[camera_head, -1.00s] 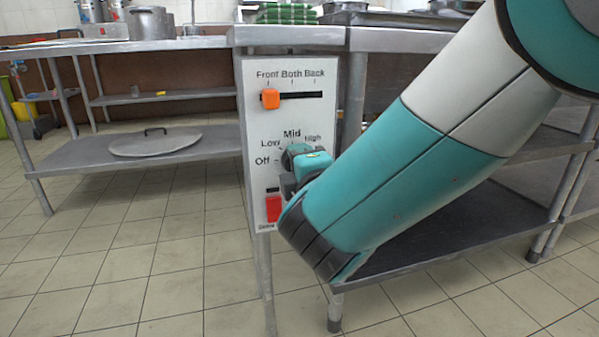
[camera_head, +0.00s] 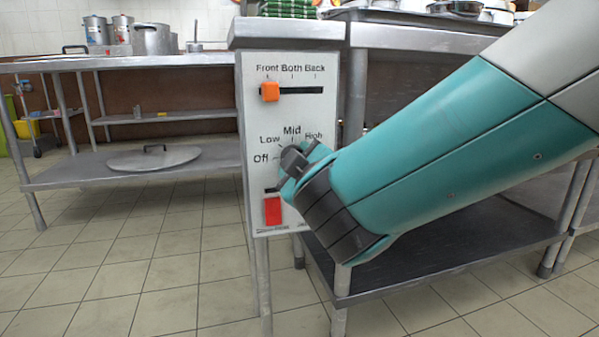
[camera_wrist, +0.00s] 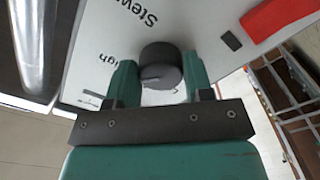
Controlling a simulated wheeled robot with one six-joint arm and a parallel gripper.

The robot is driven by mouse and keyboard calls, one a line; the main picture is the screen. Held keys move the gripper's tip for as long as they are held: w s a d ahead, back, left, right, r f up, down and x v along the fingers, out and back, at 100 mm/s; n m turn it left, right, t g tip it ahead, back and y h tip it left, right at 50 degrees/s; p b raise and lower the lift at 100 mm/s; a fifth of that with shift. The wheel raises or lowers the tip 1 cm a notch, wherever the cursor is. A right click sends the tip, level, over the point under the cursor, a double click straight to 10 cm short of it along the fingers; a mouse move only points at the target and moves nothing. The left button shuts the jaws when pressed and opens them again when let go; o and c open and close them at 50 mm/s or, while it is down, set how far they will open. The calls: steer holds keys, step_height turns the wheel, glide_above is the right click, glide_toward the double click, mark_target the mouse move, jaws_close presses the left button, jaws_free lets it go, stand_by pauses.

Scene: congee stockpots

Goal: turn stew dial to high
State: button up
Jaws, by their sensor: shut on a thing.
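The stew dial (camera_wrist: 160,66) is a round dark knob on the white control panel (camera_head: 340,75). In the wrist view it sits between the two green fingers of my gripper (camera_wrist: 160,82), which are shut on its sides. A thin light line shows on the knob's lower left part, on the side of the partly hidden High label; I cannot tell exactly which setting it marks. In the head view my gripper (camera_head: 296,166) is tilted at the panel below the Mid label and covers most of the dial. Off, Low, Mid and High are printed around it.
An orange slider (camera_head: 270,92) stands at Front on the panel, above the dial. A red switch (camera_head: 272,211) is below the dial, close to my gripper. A steel shelf table (camera_head: 150,65) with pots stands at left. The tiled floor in front is open.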

steer(key=shift+m, duration=0.4)
steer(key=o, duration=0.9)
steer(key=b+v, duration=0.3)
steer(key=v, duration=1.4)
steer(key=shift+s, duration=0.25)
steer(key=shift+d, duration=0.1)
